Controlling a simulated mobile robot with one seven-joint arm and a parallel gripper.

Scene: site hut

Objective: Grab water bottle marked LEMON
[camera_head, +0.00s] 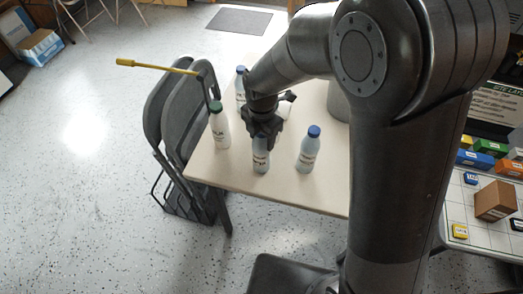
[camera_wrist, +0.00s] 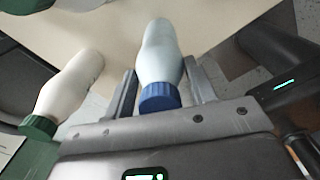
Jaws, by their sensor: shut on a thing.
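My gripper (camera_head: 262,134) is over the front part of the small table, shut on a pale blue bottle with a blue cap. This held bottle (camera_head: 261,160) is upright at the table's front; it also shows between the fingers in the wrist view (camera_wrist: 160,55). Its label is partly covered and I cannot read it. A second blue-capped bottle (camera_head: 307,152) stands to the right, and a third (camera_head: 240,92) stands behind on the left, partly hidden by my arm. Their labels are too small to read, so I cannot tell which is LEMON.
A white bottle with a green cap (camera_head: 219,130) stands close left of the held one; it shows in the wrist view (camera_wrist: 70,88). Folded grey chairs (camera_head: 180,115) lean at the table's (camera_head: 240,178) left edge. A board with blocks and a brown box (camera_head: 495,200) is at right.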

